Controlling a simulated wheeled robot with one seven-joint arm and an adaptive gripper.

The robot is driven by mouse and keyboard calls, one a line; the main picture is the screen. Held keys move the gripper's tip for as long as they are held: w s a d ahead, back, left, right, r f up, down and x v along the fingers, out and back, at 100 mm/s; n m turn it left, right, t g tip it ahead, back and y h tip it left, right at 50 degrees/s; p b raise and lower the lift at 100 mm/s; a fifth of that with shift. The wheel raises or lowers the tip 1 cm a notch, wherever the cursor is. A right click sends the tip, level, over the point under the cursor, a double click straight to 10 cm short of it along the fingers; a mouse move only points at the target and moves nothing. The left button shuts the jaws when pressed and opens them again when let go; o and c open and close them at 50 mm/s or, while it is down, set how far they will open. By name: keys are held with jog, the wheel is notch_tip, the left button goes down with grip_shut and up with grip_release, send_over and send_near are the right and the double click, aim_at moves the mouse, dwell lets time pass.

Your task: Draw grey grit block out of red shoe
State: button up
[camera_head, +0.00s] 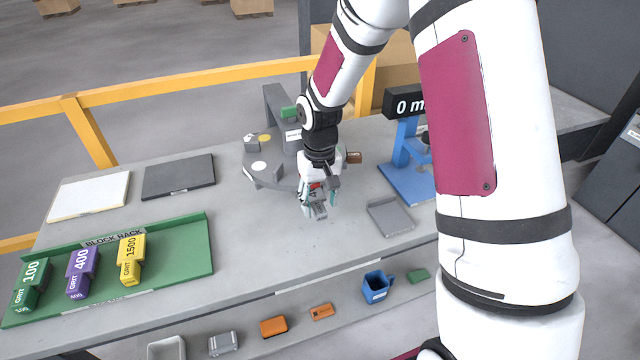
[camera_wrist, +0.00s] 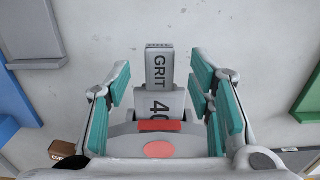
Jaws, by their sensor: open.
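The grey grit block (camera_wrist: 160,68), lettered GRIT and what looks like 40, lies lengthwise between my gripper's teal-padded fingers in the wrist view. Its near end meets a red strip (camera_wrist: 157,126), which looks like part of the red shoe; the rest of the shoe is hidden. My gripper (camera_wrist: 161,78) is open, with a gap between each finger and the block. In the head view, the block (camera_head: 320,212) shows just below my gripper (camera_head: 318,198), beside the grey turntable (camera_head: 257,178). A little red (camera_head: 315,186) shows there, mostly covered by the gripper.
The green block rack (camera_head: 185,262) holds green, purple and yellow grit blocks at left. A brown block (camera_head: 354,157) is right of my wrist. A grey tray (camera_head: 391,217) and blue stand (camera_head: 405,182) lie farther right. The slab between rack and gripper is clear.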

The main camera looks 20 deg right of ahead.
jog(key=shift+f, duration=1.35)
grip_shut()
jog(key=shift+s, duration=0.2)
jog(key=shift+s+r+p, duration=0.1)
jog(key=shift+s+p, duration=1.35)
jog(key=shift+s, duration=0.9)
jog(key=shift+s, duration=0.15)
